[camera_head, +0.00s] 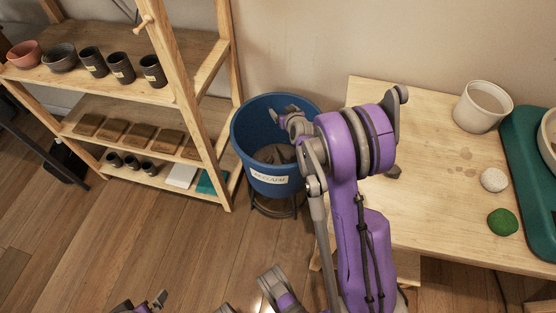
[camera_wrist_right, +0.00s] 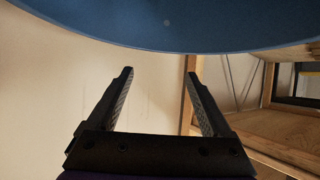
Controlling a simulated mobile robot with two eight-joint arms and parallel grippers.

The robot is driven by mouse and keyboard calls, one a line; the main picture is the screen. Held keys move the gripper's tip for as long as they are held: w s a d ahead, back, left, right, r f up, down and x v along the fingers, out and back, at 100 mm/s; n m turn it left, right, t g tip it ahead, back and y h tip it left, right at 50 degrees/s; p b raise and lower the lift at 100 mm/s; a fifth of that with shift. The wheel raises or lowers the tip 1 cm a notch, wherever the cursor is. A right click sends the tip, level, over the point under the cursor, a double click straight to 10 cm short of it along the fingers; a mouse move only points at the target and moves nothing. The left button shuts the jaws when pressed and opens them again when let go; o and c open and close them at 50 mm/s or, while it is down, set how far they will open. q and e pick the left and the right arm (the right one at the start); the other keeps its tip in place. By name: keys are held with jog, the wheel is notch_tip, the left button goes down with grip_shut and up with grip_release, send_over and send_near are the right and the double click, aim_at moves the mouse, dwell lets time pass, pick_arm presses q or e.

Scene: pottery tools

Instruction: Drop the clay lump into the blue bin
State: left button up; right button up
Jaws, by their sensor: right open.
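The blue bin (camera_head: 262,180) stands on the floor between the shelf and the table, with a pale label on its front. Grey-brown clay pieces (camera_head: 272,155) lie inside it; I cannot tell whether the clay lump is among them. My right gripper (camera_head: 280,113) is over the bin's opening in the head view. In the right wrist view the right gripper (camera_wrist_right: 160,73) is open with nothing between its fingers, and the blue bin (camera_wrist_right: 200,30) crosses the top. My left gripper (camera_head: 145,303) is low, partly cut off.
A wooden shelf (camera_head: 190,130) with pots and clay slabs stands left of the bin. The wooden table (camera_head: 430,215) at right holds a white pot (camera_head: 483,107), a white ball (camera_head: 494,180), a green ball (camera_head: 502,222) and a green tray (camera_head: 522,165). Floor at lower left is clear.

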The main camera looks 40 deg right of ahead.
jog(key=p+v, duration=0.2)
jog(key=v, duration=0.9)
